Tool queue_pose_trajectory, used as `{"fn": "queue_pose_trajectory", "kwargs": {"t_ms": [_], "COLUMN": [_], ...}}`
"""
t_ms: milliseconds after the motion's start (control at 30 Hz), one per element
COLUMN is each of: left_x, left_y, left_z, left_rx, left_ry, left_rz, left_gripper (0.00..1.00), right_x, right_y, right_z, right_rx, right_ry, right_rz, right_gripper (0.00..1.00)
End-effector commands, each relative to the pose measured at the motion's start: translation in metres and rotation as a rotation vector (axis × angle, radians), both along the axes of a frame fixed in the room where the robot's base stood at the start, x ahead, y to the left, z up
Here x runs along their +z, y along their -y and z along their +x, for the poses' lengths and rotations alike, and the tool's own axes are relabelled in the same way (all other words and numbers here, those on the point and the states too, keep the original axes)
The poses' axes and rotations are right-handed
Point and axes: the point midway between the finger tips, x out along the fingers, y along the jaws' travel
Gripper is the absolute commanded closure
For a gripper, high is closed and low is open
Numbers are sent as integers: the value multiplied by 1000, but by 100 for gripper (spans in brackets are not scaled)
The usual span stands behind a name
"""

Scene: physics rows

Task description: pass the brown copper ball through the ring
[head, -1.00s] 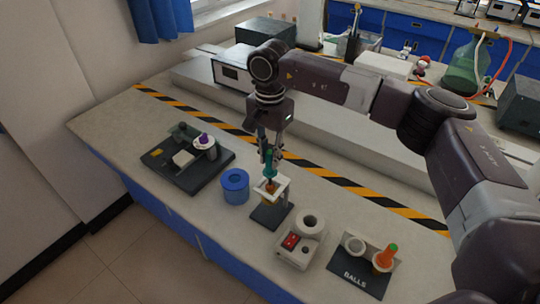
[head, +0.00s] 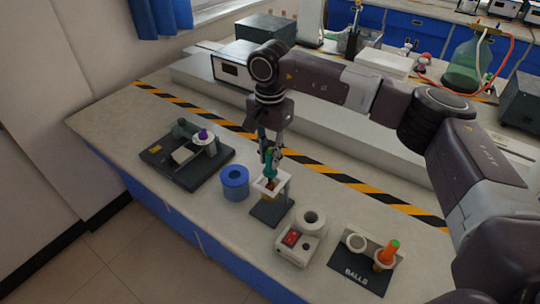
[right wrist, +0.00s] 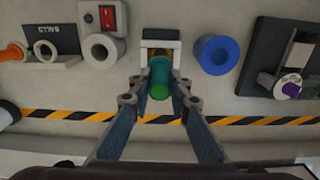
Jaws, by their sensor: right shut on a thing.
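My right gripper (head: 268,158) is shut on a teal-green handle (head: 270,173), held upright above the white square ring (head: 284,184) on its stand with a dark base (head: 266,213). A brown copper-coloured part, the ball's end of the handle, shows at and just under the ring (head: 267,193), partly hidden by the ring's front edge. In the right wrist view the fingers close around the teal handle (right wrist: 160,78) in front of the ring (right wrist: 160,44), which hides most of the ball. My left gripper is not in view.
A blue cylinder (head: 235,183) stands left of the stand. A white device with a red switch (head: 291,239) and a round cup is to the right. A ball rack (head: 353,272) holds an orange-handled ball (head: 388,252) and an empty cup. A dark apparatus (head: 200,170) lies further left.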

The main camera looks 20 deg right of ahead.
Motion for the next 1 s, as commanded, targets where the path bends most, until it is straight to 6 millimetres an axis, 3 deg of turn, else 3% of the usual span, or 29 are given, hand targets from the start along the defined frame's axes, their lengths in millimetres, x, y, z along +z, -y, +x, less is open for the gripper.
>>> {"fn": "queue_pose_trajectory", "kwargs": {"t_ms": [1000], "left_x": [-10], "left_y": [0], "left_z": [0], "left_rx": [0], "left_ry": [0], "left_rz": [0], "left_gripper": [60], "right_x": [-11], "right_y": [0], "right_z": [0], "right_rx": [0], "right_ry": [0], "right_rz": [0], "right_gripper": [100]}}
